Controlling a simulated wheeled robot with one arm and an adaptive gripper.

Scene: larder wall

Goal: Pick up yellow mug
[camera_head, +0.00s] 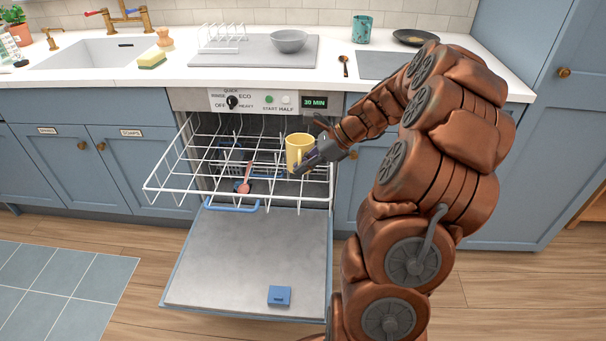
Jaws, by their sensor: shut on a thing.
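The yellow mug (297,148) is upright at the right side of the dishwasher's white wire rack (165,188). My gripper (312,160) is at the mug's right side and is shut on it. The gripper's fingers partly cover the mug's lower right. I cannot tell whether the mug's base touches the rack wires or is held just above them.
The dishwasher door (250,255) is folded down, with a blue box (279,295) on it. A reddish spoon (245,180) is in the dishwasher. The counter above holds a grey bowl (289,41), a teal cup (361,29) and a pan (414,38).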

